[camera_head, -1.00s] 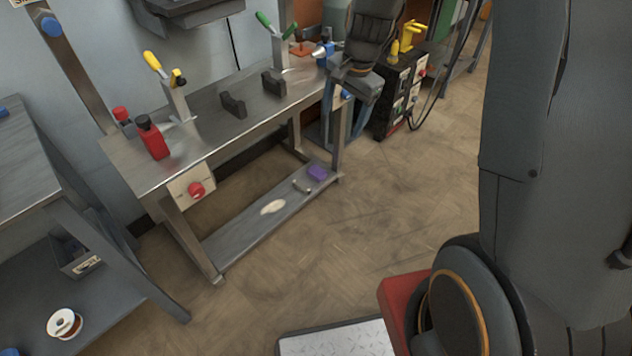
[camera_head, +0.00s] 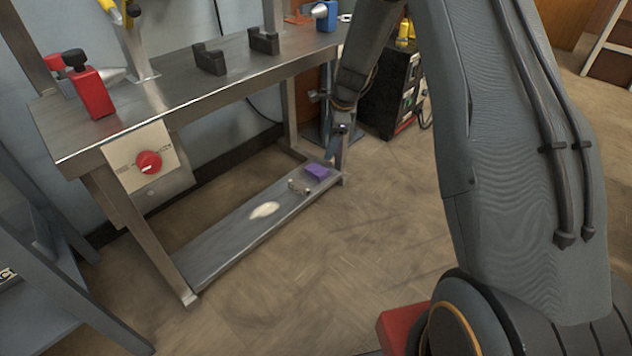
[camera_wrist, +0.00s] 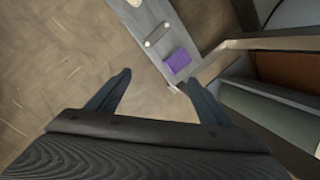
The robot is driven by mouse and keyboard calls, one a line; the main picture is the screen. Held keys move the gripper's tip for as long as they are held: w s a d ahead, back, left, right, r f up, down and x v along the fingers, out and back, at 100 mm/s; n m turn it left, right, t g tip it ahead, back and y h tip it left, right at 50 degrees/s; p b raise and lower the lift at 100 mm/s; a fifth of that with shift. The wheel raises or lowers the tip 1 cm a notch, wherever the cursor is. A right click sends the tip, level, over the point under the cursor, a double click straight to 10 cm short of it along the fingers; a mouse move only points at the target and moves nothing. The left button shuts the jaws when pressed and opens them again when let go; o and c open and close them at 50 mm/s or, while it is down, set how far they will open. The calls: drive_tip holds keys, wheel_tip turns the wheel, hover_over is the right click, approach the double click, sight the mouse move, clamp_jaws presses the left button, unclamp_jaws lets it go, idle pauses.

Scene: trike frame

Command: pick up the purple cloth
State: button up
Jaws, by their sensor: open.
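The purple cloth (camera_head: 318,171) lies as a small folded block on the right end of the workbench's low shelf (camera_head: 222,244). It also shows in the wrist view (camera_wrist: 177,60), ahead of my fingers and closer to the right one. My gripper (camera_head: 335,150) is near the bench's right front leg, above and a little to the right of the cloth. In the wrist view my gripper (camera_wrist: 158,82) is open with its two fingers spread and nothing between them. The cloth is not touched by the fingers as far as I can see.
A small metallic part (camera_head: 299,187) and a pale patch (camera_head: 264,210) lie on the same shelf left of the cloth. The benchtop (camera_head: 200,90) overhangs the shelf. A black cabinet (camera_head: 388,95) stands behind my arm. The floor (camera_head: 320,260) in front is clear.

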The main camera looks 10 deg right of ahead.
sight(317, 169)
drive_tip(key=w+f+m+b, duration=0.1)
drive_tip(key=w+f+m, duration=0.2)
drive_tip(key=f, duration=0.2)
drive_tip(key=w+f+m+b, duration=0.1)
drive_tip(key=w+f+m, duration=0.2)
drive_tip(key=f, duration=0.3)
drive_tip(key=w+f+m+y+b, duration=0.1)
drive_tip(key=w+f+m, duration=0.2)
drive_tip(key=f, duration=0.3)
drive_tip(key=shift+w+d+f+t, duration=0.15)
drive_tip(key=shift+w+d+t, duration=0.25)
drive_tip(key=shift+w, duration=0.4)
drive_tip(key=shift+b+x, duration=2)
drive_tip(key=shift+x, duration=0.9)
drive_tip(key=shift+s+d, duration=0.1)
drive_tip(key=shift+s, duration=0.05)
drive_tip(key=shift+c, duration=0.5)
drive_tip(key=c, duration=1.1)
